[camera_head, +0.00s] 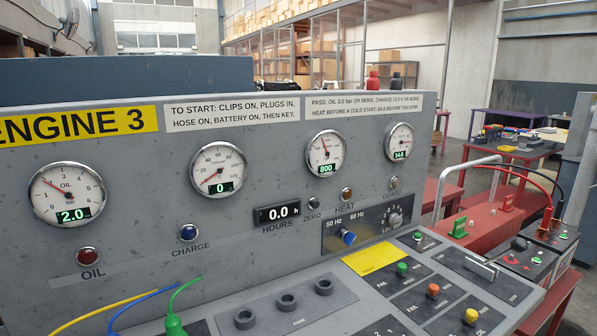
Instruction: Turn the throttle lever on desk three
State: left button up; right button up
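Desk three (130,240) is a grey console with a yellow "ENGINE 3" label (80,125) at its upper left. A silver bar-shaped handle (482,268) lies on a dark panel at the right of the sloping top; it may be the throttle lever, but no label on it is readable. A bent grey tube (470,162) rises behind the desk's right end. The oil gauge (67,194) reads 2.0, the second gauge (218,170) reads 0 and the third gauge (325,153) reads 800. Neither of my grippers is in view.
Green, orange and yellow buttons (433,290) sit left of the silver handle. A battery box (525,260) with red and black cables stands at the right, by a red bench (480,228).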

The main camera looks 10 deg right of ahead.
aim_at(517, 244)
jog(key=z, duration=1.75)
